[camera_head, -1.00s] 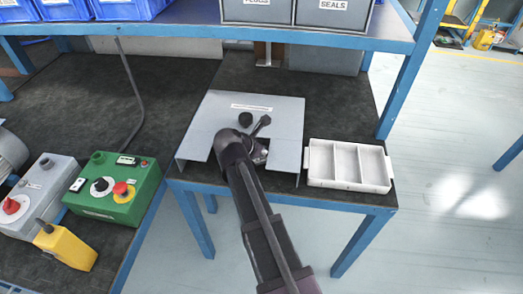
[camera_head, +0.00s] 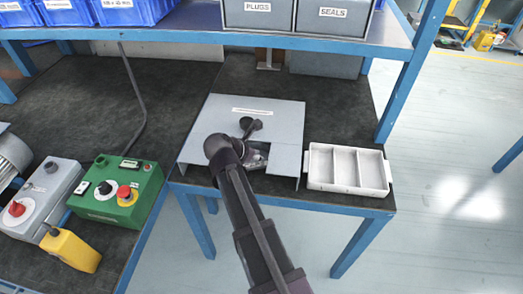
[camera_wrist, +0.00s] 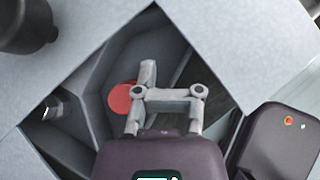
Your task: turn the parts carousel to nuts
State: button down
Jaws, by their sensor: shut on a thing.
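The parts carousel (camera_wrist: 98,75) shows through the diamond-shaped opening in a grey cover (camera_head: 215,120), with grey dividers inside. A red disc (camera_wrist: 119,100) lies in one compartment, partly behind my gripper, and a shiny metal part (camera_wrist: 53,107) shows to its left. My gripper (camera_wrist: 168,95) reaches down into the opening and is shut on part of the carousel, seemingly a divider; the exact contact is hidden. In the head view my arm mostly hides the gripper and the opening (camera_head: 258,153). The label on the cover is too small to read.
A dark knob (camera_wrist: 25,22) stands on the cover near the opening. A white tray with three compartments (camera_head: 347,168) sits to the right on the bench. A green control box (camera_head: 117,192) and a yellow pendant (camera_head: 70,250) are at left. A shelf with bins hangs above the back.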

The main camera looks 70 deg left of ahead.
jog(key=p+v, duration=0.4)
jog(key=v, duration=0.3)
dwell(0.3)
jog(key=c, duration=1.3)
grip_release()
grip_shut()
jog(key=m+g+p, duration=0.1)
jog(key=m, duration=0.1)
jog(key=a+m+g+p, duration=0.1)
jog(key=m+g, duration=0.1)
jog(key=m+g+p, duration=0.1)
jog(key=m+p, duration=0.1)
jog(key=m, duration=0.1)
jog(key=shift+s+a+f+g+h, duration=0.15)
jog(key=shift+s+a+g+h, duration=0.15)
jog(key=shift+a+g+h, duration=0.1)
jog(key=a+r+m+g+p, duration=0.1)
jog(key=m+g, duration=0.1)
jog(key=s+r+m+g+p, duration=0.1)
jog(key=m+g, duration=0.1)
jog(key=m, duration=0.1)
jog(key=a+r+m+g+p, duration=0.1)
jog(key=m, duration=0.2)
jog(key=shift+s+a+g, duration=0.4)
